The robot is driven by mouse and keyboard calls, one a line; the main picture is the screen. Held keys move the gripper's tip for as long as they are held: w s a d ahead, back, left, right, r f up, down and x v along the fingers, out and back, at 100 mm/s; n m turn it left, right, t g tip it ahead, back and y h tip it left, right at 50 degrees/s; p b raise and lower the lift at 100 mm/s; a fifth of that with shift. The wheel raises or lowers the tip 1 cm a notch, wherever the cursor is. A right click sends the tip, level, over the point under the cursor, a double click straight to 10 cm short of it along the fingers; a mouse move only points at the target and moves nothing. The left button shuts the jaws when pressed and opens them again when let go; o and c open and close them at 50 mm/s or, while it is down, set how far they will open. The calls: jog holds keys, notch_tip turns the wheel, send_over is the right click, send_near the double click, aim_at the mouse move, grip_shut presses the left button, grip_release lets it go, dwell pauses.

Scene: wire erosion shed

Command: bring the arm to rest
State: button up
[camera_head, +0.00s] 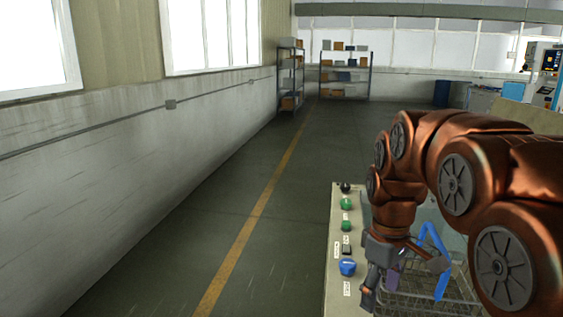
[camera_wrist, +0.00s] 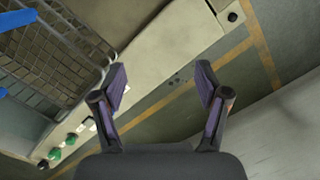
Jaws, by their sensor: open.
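My copper-coloured arm is bent out over the right side of the head view, with my gripper (camera_head: 382,282) pointing down at its end. In the wrist view my gripper (camera_wrist: 162,80) has its two purple-padded fingers apart, with nothing between them. Beneath and beyond the fingers are a pale panel and the floor.
Shelves (camera_head: 345,75) stand far back. The floor (camera_head: 200,240) at left is clear.

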jog(key=s+f+m+p, duration=0.1)
jog(key=s+m, duration=0.3)
jog(key=s, duration=0.8)
jog(key=s+f+m+p, duration=0.2)
jog(key=s+f+m, duration=0.1)
jog(key=s, duration=0.8)
jog(key=shift+s+a+f+m+g+p, duration=0.3)
jog(key=shift+s+f+m+g, duration=0.1)
jog(key=shift+f, duration=0.35)
jog(key=shift+c, duration=0.2)
